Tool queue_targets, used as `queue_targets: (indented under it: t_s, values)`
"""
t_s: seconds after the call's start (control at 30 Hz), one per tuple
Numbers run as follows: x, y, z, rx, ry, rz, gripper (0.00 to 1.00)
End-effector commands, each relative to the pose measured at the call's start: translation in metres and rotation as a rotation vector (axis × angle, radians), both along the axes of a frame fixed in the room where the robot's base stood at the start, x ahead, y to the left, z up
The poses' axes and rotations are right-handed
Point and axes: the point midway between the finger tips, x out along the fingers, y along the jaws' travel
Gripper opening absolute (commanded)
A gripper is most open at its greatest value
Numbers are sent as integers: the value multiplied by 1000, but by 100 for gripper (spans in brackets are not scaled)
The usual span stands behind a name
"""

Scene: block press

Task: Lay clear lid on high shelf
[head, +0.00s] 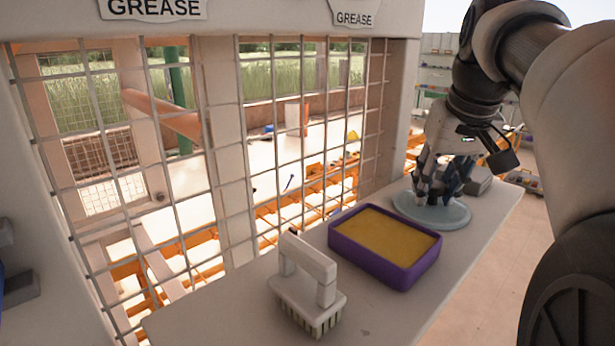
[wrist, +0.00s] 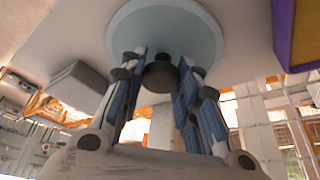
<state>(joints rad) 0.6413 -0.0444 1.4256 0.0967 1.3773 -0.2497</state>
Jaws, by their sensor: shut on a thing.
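The clear lid (head: 404,206) is a round, pale bluish disc at the right end of the white shelf. It also shows in the wrist view (wrist: 190,18), with a dark knob (wrist: 161,74) at its centre. My gripper (head: 437,197) points down over the lid, and its blue-padded fingers (wrist: 160,88) stand on both sides of the knob, shut on it. The lid looks flat and level; I cannot tell whether it touches the shelf or hangs just above it. The white shelf (head: 390,310) runs along the wire mesh.
A purple tray (head: 372,262) with yellow contents stands close to the lid on its left. A white-handled brush (head: 308,285) lies nearer on the shelf. A grey block (head: 478,182) sits behind my gripper. The wire mesh (head: 225,170) bounds the shelf's left side.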

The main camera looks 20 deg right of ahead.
Motion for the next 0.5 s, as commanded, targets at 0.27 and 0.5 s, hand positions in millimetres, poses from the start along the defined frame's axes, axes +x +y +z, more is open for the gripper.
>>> queue_targets:
  t_s: [0.27,0.5]
  values:
    - [0,0,-3,0,0,0,2]
    - [0,0,-3,0,1,0,45]
